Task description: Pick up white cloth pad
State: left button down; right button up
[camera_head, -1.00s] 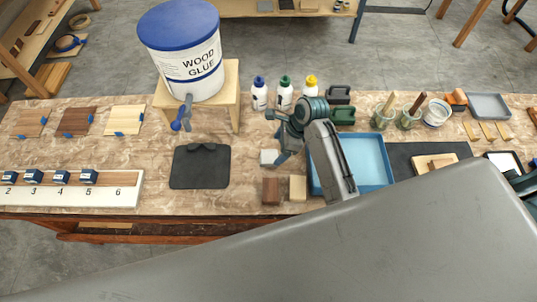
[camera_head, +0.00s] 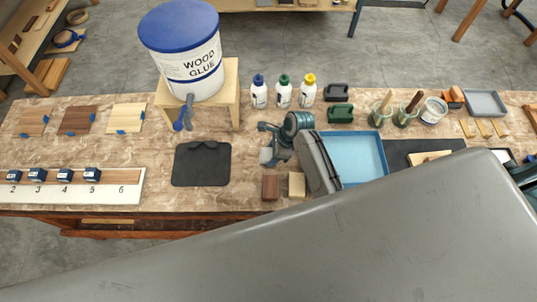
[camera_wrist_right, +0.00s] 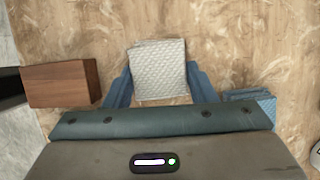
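The white cloth pad (camera_wrist_right: 158,55) is a small textured square lying on the bench in the right wrist view. My right gripper (camera_wrist_right: 160,75) has its two blue fingers apart, one along each side of the pad. I cannot tell whether they touch it. In the head view my right gripper (camera_head: 266,153) is low over the bench, right of the black mat, and mostly covers the pad. My left gripper is not in view.
A brown block (camera_head: 270,187) and a pale block (camera_head: 297,185) sit close in front of the gripper. A blue tray (camera_head: 357,157) lies to its right, the black mat (camera_head: 201,164) to its left. Glue bottles (camera_head: 284,93) stand behind.

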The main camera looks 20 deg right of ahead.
jog(key=c, duration=0.3)
jog(key=shift+r, duration=0.25)
notch_tip(320, 180, up, 8)
jog(key=b, duration=0.2)
jog(key=shift+r+b, duration=0.25)
jog(key=shift+b, duration=0.05)
jog(key=shift+r, duration=0.55)
jog(key=o, duration=0.3)
jog(key=shift+c, duration=1.2)
